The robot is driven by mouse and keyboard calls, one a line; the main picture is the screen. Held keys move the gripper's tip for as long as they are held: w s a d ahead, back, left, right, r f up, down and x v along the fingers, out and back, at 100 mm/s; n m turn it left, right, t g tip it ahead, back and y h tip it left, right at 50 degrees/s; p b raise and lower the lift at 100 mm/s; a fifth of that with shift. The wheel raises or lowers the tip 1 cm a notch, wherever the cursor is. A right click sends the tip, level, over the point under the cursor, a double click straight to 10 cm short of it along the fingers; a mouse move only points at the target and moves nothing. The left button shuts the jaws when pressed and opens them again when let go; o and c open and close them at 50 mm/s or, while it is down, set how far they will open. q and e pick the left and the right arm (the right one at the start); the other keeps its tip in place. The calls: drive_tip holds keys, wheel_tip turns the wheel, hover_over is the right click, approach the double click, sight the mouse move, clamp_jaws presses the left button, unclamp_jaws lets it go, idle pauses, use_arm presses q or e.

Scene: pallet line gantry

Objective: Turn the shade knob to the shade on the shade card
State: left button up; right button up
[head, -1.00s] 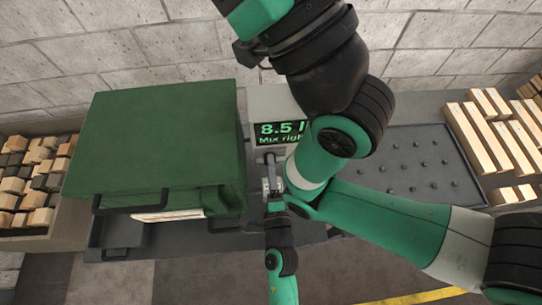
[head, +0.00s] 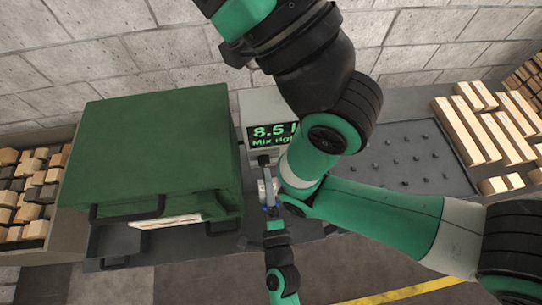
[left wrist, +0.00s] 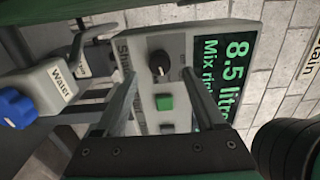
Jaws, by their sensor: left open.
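A dark round knob (left wrist: 158,62) sits on the grey panel (left wrist: 168,34) in the left wrist view, beside a label that begins "Sh". A screen (left wrist: 222,65) on the panel shows green text, "8.5" and "Mix"; it also shows in the head view (head: 268,132). My left gripper (left wrist: 159,77) is open, and the knob appears between its fingertips in the picture. I cannot tell whether they touch it. In the head view the left gripper (head: 264,161) is just below the screen. I cannot make out a shade card or the knob's setting.
A green button (left wrist: 164,102) is below the knob in the left wrist view. A white box marked "Water" (left wrist: 52,80) with a blue handle (left wrist: 16,108) is at left. A large green cover (head: 150,145) stands left of the panel; wood pieces (head: 490,135) lie at right.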

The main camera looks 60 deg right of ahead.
use_arm(q)
drive_tip(key=v, duration=0.7)
drive_tip(key=shift+s+a, duration=0.2)
drive_tip(key=shift+a, duration=0.05)
